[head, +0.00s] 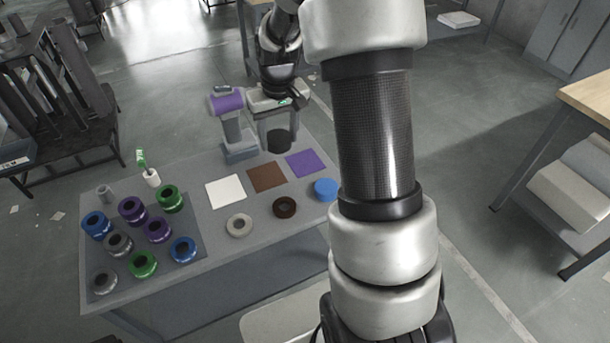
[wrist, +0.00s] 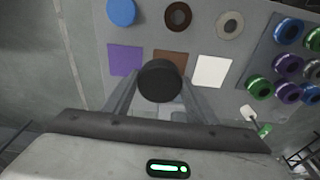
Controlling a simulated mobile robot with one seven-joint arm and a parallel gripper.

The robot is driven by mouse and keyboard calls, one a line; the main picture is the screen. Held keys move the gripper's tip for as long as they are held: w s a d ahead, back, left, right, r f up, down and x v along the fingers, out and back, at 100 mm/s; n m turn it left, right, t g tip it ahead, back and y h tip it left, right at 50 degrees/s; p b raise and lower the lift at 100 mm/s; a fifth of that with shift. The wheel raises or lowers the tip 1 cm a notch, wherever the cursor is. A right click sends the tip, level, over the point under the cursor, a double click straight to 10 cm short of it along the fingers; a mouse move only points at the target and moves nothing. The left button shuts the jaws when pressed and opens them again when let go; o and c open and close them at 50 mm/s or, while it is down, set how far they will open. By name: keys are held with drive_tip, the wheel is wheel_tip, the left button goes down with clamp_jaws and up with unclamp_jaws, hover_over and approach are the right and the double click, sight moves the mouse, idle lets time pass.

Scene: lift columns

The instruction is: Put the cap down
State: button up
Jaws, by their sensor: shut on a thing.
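My gripper (head: 278,132) is shut on a dark, nearly black round cap (head: 279,143) and holds it near the table's far edge, behind the brown square. In the wrist view the cap (wrist: 160,80) sits between the two fingers and covers part of the brown square (wrist: 170,57). Flat white (head: 225,191), brown (head: 268,177) and purple (head: 305,163) squares lie in a row on the grey table (head: 190,285). I cannot tell the cap's exact height above the table.
A grey stand with a purple top (head: 228,104) rises left of my gripper. A pale ring (head: 239,226), a brown ring (head: 285,207) and a blue disc (head: 325,189) lie in front of the squares. Several coloured ringed pieces (head: 132,209) stand at the left.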

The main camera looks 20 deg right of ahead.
drive_tip(key=b, duration=0.9)
hover_over(305, 162)
wheel_tip(305, 162, down, 6)
drive_tip(key=f, duration=0.3)
drive_tip(key=f+b, duration=0.1)
drive_tip(key=f, duration=0.5)
drive_tip(key=shift+s+f, duration=0.2)
drive_tip(key=shift+s, duration=0.05)
drive_tip(key=shift+f, duration=0.1)
drive_tip(key=shift+f+b, duration=0.15)
drive_tip(key=shift+b, duration=0.2)
drive_tip(key=o, duration=1.2)
